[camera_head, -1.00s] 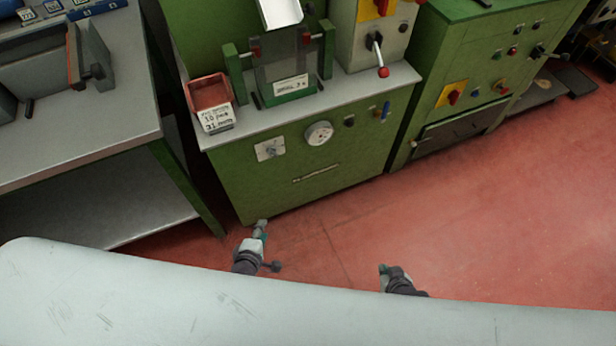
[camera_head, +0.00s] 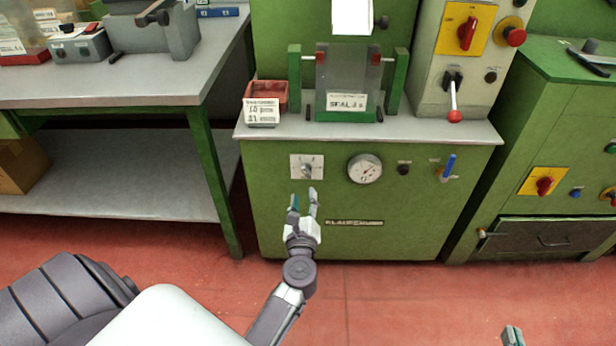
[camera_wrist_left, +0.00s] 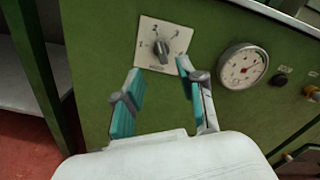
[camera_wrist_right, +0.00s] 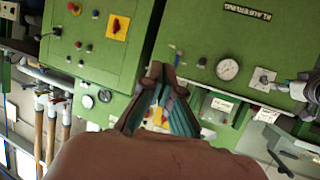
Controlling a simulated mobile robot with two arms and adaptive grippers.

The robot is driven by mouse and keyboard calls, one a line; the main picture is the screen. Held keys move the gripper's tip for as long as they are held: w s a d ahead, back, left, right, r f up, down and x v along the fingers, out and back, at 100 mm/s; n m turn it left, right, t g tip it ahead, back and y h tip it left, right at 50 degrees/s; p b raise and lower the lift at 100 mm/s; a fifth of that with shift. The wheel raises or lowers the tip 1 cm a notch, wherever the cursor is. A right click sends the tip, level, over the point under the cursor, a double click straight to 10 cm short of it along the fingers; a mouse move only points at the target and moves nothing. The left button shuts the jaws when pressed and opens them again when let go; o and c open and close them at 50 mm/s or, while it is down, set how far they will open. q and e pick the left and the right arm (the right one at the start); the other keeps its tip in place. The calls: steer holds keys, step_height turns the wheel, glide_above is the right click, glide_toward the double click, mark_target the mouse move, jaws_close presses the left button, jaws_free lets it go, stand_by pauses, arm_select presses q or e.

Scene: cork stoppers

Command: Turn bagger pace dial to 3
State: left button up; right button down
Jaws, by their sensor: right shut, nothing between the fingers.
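The pace dial is a small grey knob (camera_head: 307,169) on a white square plate on the green machine's front. In the left wrist view the knob (camera_wrist_left: 161,48) sits among small printed numbers; its exact setting is too small to tell. My left gripper (camera_head: 304,196) is just below the plate, fingers pointing up at it. The left wrist view shows its two teal fingertips (camera_wrist_left: 160,68) apart, nothing between them, near the plate's lower corners and short of the knob. My right gripper (camera_head: 512,336) is at the lower right edge, away from the dial; its fingers (camera_wrist_right: 160,75) are together and empty.
Right of the dial are a round gauge (camera_head: 365,169), a black knob (camera_head: 403,169) and a blue-handled lever (camera_head: 448,166). A red bin (camera_head: 267,90) stands on the counter above. A grey table (camera_head: 130,85) is at left. The red floor before the machine is clear.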

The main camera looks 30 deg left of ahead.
mark_target(305, 173)
arm_select(q)
steer(key=x, duration=0.9)
steer(key=shift+w+b, duration=0.15)
steer(key=shift+b, duration=0.15)
steer(key=shift+w+a, duration=0.1)
steer(key=shift+w, duration=0.15)
arm_select(e)
steer(key=shift+w+a+r+t+y, duration=0.15)
steer(key=shift+w+r+t, duration=0.2)
steer(key=shift+r, duration=0.2)
steer(key=shift+w+a+r+t+y, duration=0.15)
steer(key=shift+w+r+t, duration=0.05)
steer(key=shift+r+t, duration=0.3)
arm_select(q)
steer(key=shift+c, duration=0.2)
jaws_close()
